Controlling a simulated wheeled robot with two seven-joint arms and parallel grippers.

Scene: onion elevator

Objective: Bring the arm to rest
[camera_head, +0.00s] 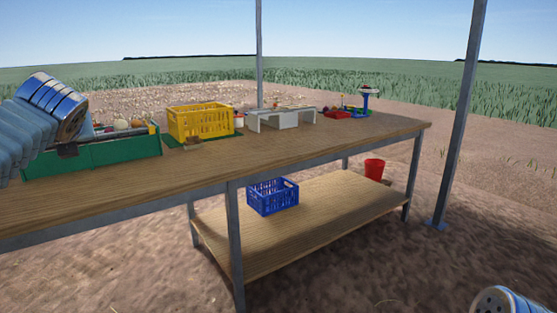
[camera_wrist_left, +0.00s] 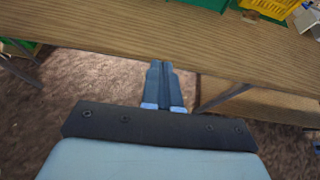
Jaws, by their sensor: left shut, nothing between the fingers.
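My left arm (camera_head: 45,115) comes in from the left in the head view, in front of the left part of the table; I cannot make out its gripper clearly there. In the left wrist view my left gripper (camera_wrist_left: 164,68) is shut and empty. Its fingers show against the bare ground, just short of the front edge of the wooden table (camera_wrist_left: 150,40). Of my right arm only a rounded part (camera_head: 503,301) shows at the bottom right of the head view; its gripper is out of the picture.
On the table (camera_head: 150,190) stand a green crate (camera_head: 105,152) with onions, a yellow crate (camera_head: 200,122), a grey stand (camera_head: 282,116) and a blue scale-like device (camera_head: 366,98). A blue crate (camera_head: 273,197) sits on the lower shelf. A red bucket (camera_head: 374,168) is behind. Posts rise beyond.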

